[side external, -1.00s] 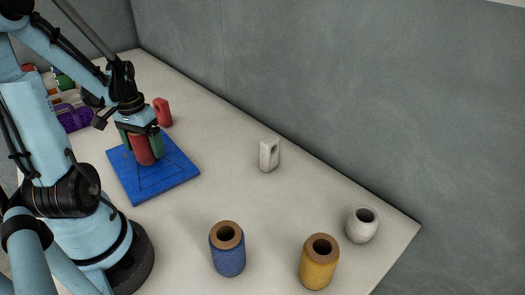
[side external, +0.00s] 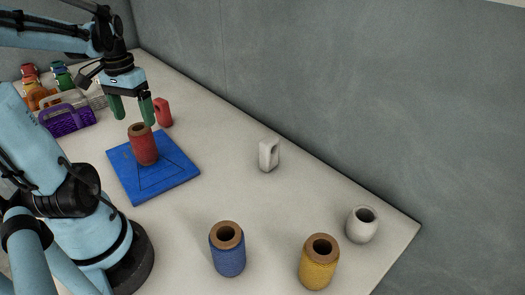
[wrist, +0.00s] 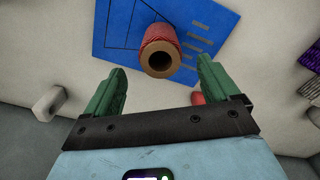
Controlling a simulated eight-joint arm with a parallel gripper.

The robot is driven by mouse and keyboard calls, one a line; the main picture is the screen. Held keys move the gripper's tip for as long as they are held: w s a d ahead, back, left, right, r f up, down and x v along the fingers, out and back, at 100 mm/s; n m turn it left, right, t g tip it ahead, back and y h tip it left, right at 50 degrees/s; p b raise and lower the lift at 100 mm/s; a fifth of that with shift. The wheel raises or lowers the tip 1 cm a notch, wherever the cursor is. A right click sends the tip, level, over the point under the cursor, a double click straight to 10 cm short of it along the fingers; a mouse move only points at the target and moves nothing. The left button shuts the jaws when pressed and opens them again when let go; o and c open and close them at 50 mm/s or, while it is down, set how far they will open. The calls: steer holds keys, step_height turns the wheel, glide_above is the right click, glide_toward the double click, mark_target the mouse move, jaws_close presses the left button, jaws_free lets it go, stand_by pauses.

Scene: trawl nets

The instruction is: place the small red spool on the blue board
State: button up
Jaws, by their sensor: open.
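The small red spool (side external: 143,145) stands upright on the blue board (side external: 160,186), toward the board's back edge. In the wrist view the red spool (wrist: 160,50) shows its brown top ring and dark hole, with the blue board (wrist: 120,30) around and behind it. My gripper (side external: 132,116) is open and empty, above and behind the spool and apart from it. Its green fingers show wide apart in the wrist view (wrist: 162,75), with the spool beyond them.
A red block-like item (side external: 162,112) stands behind the board. A blue spool (side external: 228,250), a yellow spool (side external: 319,263), a white pot (side external: 361,225) and a white holed piece (side external: 269,155) stand to the right. A purple basket (side external: 68,120) and several coloured items are at back left.

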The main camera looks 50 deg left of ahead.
steer(key=w+d+m+t, duration=0.3)
steer(key=w+d, duration=0.2)
steer(key=d, duration=0.7)
steer(key=w+d+m+t, duration=0.3)
steer(key=w+d, duration=0.3)
steer(key=d, duration=0.5)
steer(key=shift+w+d+t, duration=0.15)
steer(key=shift+d+t, duration=0.25)
steer(key=shift+t, duration=0.2)
